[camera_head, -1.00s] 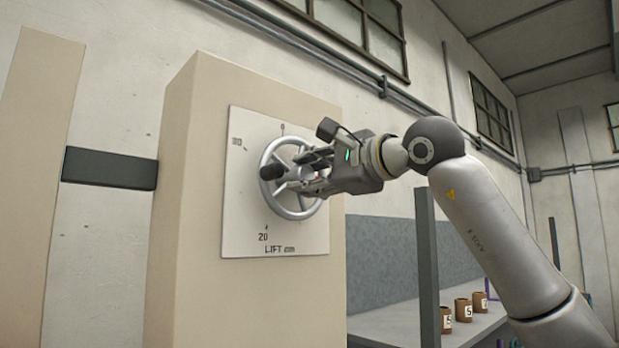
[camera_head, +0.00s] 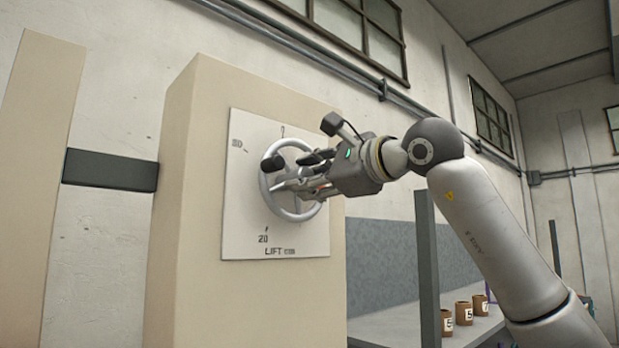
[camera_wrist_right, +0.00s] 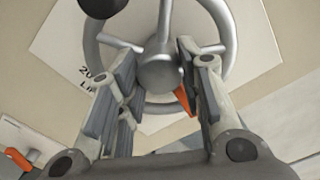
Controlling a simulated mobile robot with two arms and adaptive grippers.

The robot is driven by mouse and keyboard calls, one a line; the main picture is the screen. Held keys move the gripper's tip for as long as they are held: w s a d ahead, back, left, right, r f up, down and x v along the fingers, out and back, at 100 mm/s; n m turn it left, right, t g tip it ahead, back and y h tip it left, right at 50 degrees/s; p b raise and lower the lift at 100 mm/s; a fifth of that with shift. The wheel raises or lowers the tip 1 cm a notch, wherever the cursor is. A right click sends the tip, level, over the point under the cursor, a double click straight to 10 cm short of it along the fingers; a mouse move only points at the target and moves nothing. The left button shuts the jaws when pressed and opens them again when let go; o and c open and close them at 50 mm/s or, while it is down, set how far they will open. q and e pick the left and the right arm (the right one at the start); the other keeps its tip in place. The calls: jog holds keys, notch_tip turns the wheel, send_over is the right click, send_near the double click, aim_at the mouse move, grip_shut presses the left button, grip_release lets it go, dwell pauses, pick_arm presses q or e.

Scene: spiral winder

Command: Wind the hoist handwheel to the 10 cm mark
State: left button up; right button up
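The silver spoked handwheel (camera_head: 298,216) is mounted on a white dial plate (camera_head: 245,235) marked 0 at top, 20 at lower left and "LIFT"; another label at upper left is hard to read. Its dark knob (camera_head: 272,163) is at the wheel's left, slightly above centre. In the right wrist view the knob (camera_wrist_right: 103,6) is at top left and the hub (camera_wrist_right: 160,74) lies beyond the fingers. My right gripper (camera_head: 296,172) is in front of the wheel, its fingers apart, with the knob outside them. An orange piece (camera_wrist_right: 184,102) shows beside one finger. My left gripper is out of view.
The plate is on a beige column (camera_head: 200,290). A grey shelf (camera_head: 400,325) with several brown numbered cups (camera_head: 463,313) and a dark post (camera_head: 428,270) stand at right. An orange-handled item (camera_wrist_right: 18,158) shows at lower left in the wrist view.

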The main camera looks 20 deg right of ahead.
jog(key=o, duration=0.4)
jog(key=shift+d+f, duration=0.1)
jog(key=v, duration=1.2)
